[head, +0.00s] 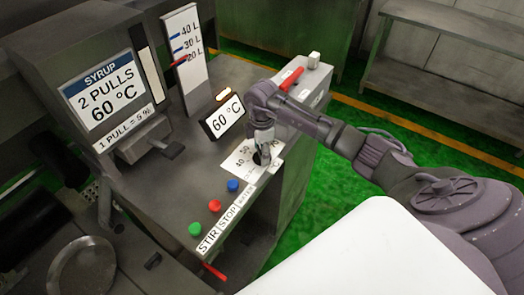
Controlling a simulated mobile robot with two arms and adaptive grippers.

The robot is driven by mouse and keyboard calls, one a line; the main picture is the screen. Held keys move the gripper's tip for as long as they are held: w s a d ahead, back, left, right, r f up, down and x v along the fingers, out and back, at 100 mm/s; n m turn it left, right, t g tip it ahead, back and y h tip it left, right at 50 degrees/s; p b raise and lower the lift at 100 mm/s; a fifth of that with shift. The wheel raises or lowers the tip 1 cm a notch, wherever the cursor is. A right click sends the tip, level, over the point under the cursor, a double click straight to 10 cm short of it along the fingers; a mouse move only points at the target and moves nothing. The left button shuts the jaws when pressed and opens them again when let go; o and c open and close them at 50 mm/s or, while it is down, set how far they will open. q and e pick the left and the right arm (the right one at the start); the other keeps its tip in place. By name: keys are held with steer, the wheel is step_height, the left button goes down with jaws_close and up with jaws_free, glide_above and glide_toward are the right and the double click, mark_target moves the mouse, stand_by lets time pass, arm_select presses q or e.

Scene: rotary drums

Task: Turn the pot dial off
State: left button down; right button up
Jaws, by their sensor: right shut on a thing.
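The pot dial (257,158) is a dark knob on a white scale plate (238,162) printed with temperature numbers, on top of the grey console. My right gripper (264,156) comes down over it from above and is shut on it. The gripper hides much of the dial, so its pointer setting cannot be read. My left gripper is not in view.
Green (195,229), red (214,206) and blue (233,185) buttons sit in front of the dial. A syrup panel (103,92) and level gauge (185,50) stand at left. A red-handled switch (291,78) is behind my gripper. A round pan (84,268) is at lower left.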

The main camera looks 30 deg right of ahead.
steer(key=n+b, duration=0.2)
steer(key=n, duration=0.2)
steer(key=shift+w+f, duration=0.1)
steer(key=n+b, duration=0.2)
steer(key=n, duration=0.1)
steer(key=shift+a+n, duration=0.1)
steer(key=shift+n, duration=0.3)
steer(key=n+b, duration=0.2)
steer(key=n, duration=0.2)
steer(key=shift+n, duration=0.3)
steer(key=n+b, duration=0.2)
steer(key=n, duration=0.1)
steer(key=shift+a+n, duration=0.1)
steer(key=shift+n, duration=0.2)
steer(key=n+b, duration=0.3)
steer(key=n, duration=0.2)
steer(key=shift+s+n+b, duration=0.15)
steer(key=shift+n+b, duration=0.45)
steer(key=shift+n, duration=0.55)
steer(key=shift+s+n+b, duration=0.1)
steer(key=shift+n+b, duration=0.5)
steer(key=shift+n, duration=0.55)
steer(key=o, duration=1.1)
